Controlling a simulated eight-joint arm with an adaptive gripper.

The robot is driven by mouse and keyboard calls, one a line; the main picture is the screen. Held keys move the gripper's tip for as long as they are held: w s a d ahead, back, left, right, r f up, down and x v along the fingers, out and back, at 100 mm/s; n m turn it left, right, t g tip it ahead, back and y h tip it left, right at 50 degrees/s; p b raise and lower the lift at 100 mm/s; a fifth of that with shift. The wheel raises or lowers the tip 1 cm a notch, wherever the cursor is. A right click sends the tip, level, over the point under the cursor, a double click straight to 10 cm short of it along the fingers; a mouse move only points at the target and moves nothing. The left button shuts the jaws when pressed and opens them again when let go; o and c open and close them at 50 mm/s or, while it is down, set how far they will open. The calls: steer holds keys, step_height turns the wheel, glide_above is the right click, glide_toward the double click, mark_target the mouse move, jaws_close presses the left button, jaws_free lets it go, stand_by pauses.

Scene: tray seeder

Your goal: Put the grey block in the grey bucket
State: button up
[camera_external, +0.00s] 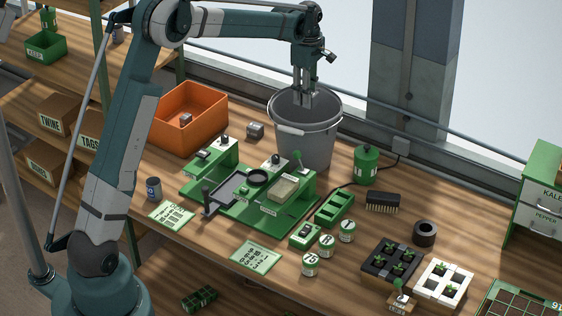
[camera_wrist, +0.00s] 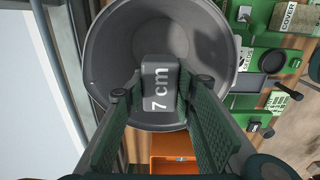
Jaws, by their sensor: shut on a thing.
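The grey block (camera_wrist: 159,88), marked "7 cm", sits between the two fingers of my gripper (camera_wrist: 162,92) in the wrist view. My gripper (camera_external: 302,99) is shut on it and points down at the mouth of the grey bucket (camera_external: 304,145) in the external view. In the wrist view the bucket (camera_wrist: 103,50) lies behind the block, its open mouth around the block's outline. The block is small in the external view, and its exact height against the rim is hard to tell.
An orange crate (camera_external: 205,103) with a small grey block (camera_external: 185,118) inside stands left of the bucket. Another small grey block (camera_external: 255,131) lies between them. A green seeder (camera_external: 240,205) is in front, a green canister (camera_external: 366,165) to the right.

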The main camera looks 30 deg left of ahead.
step_height(320, 180, down, 12)
steer(key=shift+f, duration=0.2)
steer(key=shift+a, duration=0.1)
steer(key=shift+f, duration=3.1)
steer(key=shift+f, duration=1.85)
steer(key=shift+f, duration=0.15)
steer(key=o, duration=1)
